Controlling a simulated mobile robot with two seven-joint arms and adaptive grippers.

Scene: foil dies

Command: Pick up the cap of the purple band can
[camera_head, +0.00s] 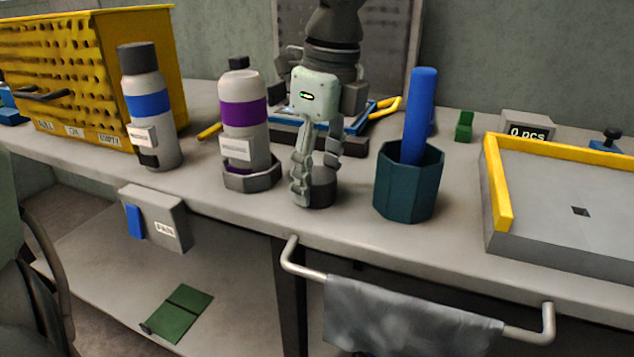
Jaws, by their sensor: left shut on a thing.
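The purple band can (243,112) stands upright in a low grey faceted holder (251,181), with a small black nozzle showing on top and no cap on it. A dark round cap (323,190) is at the bench top to the right of the can. My left gripper (316,180) points down from above and is shut on this cap, with its fingers at the cap's sides. I cannot tell whether the cap still touches the bench. My right gripper is not in view.
A blue band can (149,105) with its dark cap on stands at left before a yellow perforated bin (85,70). A teal cup (408,187) holding a blue cylinder (419,110) stands close right of my gripper. A yellow-edged tray (498,185) lies farther right. A towel rail (303,268) juts out in front.

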